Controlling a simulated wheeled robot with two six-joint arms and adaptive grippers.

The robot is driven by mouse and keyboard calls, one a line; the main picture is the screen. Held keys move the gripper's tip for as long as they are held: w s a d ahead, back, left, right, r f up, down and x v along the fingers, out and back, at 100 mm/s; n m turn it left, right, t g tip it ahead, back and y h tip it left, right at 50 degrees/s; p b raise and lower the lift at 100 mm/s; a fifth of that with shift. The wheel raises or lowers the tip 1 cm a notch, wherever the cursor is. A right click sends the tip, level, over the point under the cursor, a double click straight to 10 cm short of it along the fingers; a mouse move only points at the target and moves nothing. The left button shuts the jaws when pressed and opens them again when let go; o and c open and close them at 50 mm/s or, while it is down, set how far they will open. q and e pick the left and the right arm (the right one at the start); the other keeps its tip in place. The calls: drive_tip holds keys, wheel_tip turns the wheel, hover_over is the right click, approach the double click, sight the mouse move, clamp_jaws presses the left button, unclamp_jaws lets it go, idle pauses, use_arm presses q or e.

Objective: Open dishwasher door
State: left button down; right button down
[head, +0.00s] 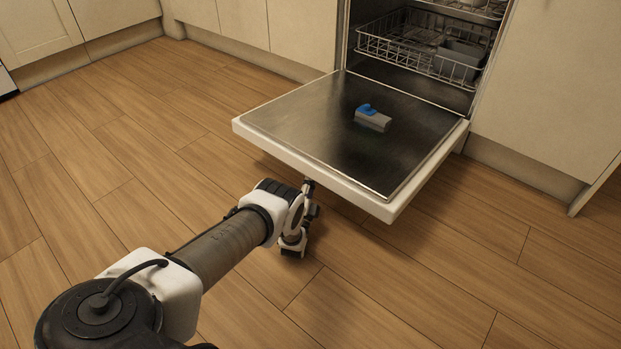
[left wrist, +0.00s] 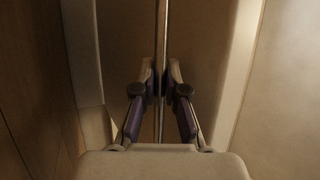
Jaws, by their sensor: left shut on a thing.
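The dishwasher door (head: 290,135) is folded down and lies about level, its dark metal inner face up and its white edge toward me. My left gripper (head: 308,186) is at the door's front left edge, partly hidden beneath it. In the left wrist view, the two fingers of my left gripper (left wrist: 160,84) are shut on a thin metal bar, the door handle (left wrist: 162,28), which runs upright in that picture. The handle is hidden under the door in the head view. My right gripper is not in view.
The dishwasher's wire rack (head: 400,52) is inside the open cavity, with a grey basket (head: 459,62). A grey dispenser with a blue cap (head: 372,118) is on the door's inner face. Cream cabinets (head: 560,80) flank the dishwasher. The wooden floor (head: 110,150) is clear.

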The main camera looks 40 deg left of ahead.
sight(309, 161)
use_arm(q)
drive_tip(key=shift+w+a+r, duration=0.1)
drive_tip(key=shift+w+r, duration=0.05)
drive_tip(key=shift+r, duration=0.05)
drive_tip(key=c, duration=1.2)
unclamp_jaws()
drive_tip(key=shift+f, duration=0.1)
wheel_tip(309, 161, up, 10)
drive_tip(key=shift+r, duration=0.1)
drive_tip(key=s+d+f, duration=0.3)
drive_tip(key=f, duration=0.4)
drive_tip(key=shift+s+d+f, duration=0.15)
drive_tip(key=shift+s+f, duration=0.2)
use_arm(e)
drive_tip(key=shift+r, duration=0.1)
